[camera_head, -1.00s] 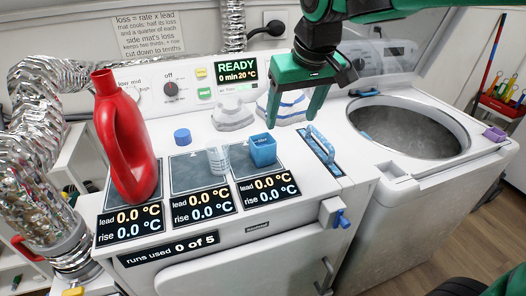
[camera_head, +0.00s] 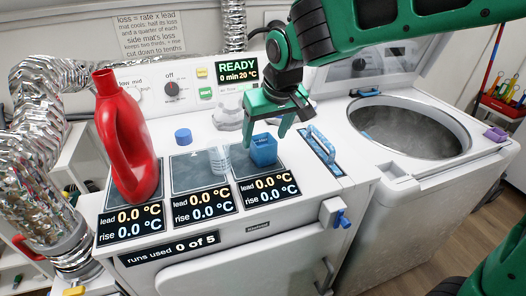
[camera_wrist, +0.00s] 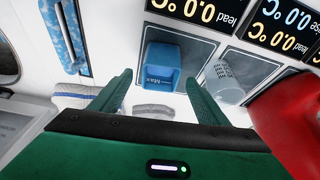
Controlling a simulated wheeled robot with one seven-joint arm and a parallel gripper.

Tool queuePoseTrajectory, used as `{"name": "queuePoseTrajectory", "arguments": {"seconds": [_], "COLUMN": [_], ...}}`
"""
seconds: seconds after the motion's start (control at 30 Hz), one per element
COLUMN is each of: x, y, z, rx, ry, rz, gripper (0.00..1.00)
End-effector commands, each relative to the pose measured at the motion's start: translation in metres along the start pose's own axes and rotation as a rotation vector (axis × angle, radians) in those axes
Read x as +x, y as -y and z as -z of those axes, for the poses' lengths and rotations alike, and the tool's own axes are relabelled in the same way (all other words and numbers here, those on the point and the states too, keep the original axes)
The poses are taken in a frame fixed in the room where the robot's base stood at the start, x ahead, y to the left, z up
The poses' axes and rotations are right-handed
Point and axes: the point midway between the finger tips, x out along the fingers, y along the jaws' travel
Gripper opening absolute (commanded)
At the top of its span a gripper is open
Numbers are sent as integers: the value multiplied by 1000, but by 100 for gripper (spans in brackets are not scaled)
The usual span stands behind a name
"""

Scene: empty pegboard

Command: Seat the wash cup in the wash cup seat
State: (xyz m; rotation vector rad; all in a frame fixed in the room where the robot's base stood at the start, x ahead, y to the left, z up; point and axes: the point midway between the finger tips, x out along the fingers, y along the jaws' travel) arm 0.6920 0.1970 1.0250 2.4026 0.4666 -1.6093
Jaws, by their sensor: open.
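A blue square cup (camera_head: 263,150), likely the wash cup, stands upright on the right-hand dark mat on the white machine top. In the wrist view the blue cup (camera_wrist: 163,62) shows a "Max" mark and lies just beyond my fingertips, in line with the gap. My gripper (camera_head: 265,129) is open and empty, its fingers above and behind the cup. Both fingers (camera_wrist: 158,82) show spread in the wrist view. A clear grey cup (camera_head: 219,160) stands on the middle mat. I cannot tell which place is the wash cup seat.
A red jug (camera_head: 125,150) stands on the left mat (camera_head: 150,222). A blue cap (camera_head: 183,136) lies behind the mats. A blue-handled brush (camera_head: 322,148) lies right of the cup. The open washer drum (camera_head: 410,130) is further right. A control panel (camera_head: 180,88) rises behind.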

Motion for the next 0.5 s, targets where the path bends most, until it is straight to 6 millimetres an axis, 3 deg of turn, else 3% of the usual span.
{"name": "queuePoseTrajectory", "arguments": {"seconds": [0.1, 0.37, 0.5], "x": [10, 12, 12], "y": [0, 0, 0], "z": [0, 0, 0], "rx": [0, 0, 0], "ry": [1, -1, -1], "rz": [0, 0, 0], "gripper": [69, 69, 38]}}
